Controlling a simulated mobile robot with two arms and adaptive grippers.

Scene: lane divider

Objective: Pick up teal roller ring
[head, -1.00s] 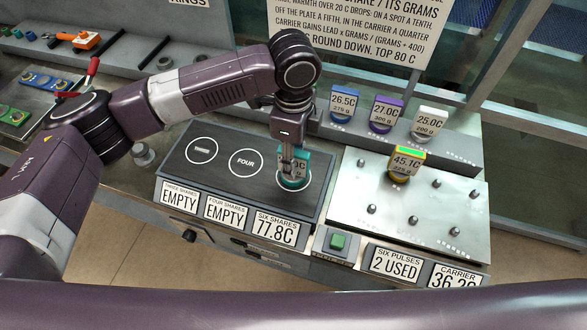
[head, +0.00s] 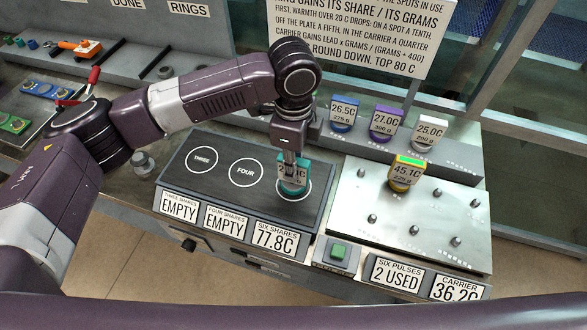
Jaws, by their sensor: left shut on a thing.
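The teal roller ring (head: 302,176), with its temperature tag partly hidden, is at the right-hand six-shares spot of the dark plate (head: 232,200). My left gripper (head: 289,165) comes down from above and is shut on the teal roller ring. The ring looks slightly above the plate, with the white spot circle (head: 307,194) showing below and beside it. The sign under that spot reads 77.8C. My right gripper is not in view.
A yellow-green ring (head: 405,180) tagged 45.1C stands on the pegged metal carrier (head: 400,230). Blue (head: 342,114), purple (head: 386,121) and white (head: 429,131) rings stand on the shelf behind. A green button (head: 337,251) sits in front. The other two plate spots are empty.

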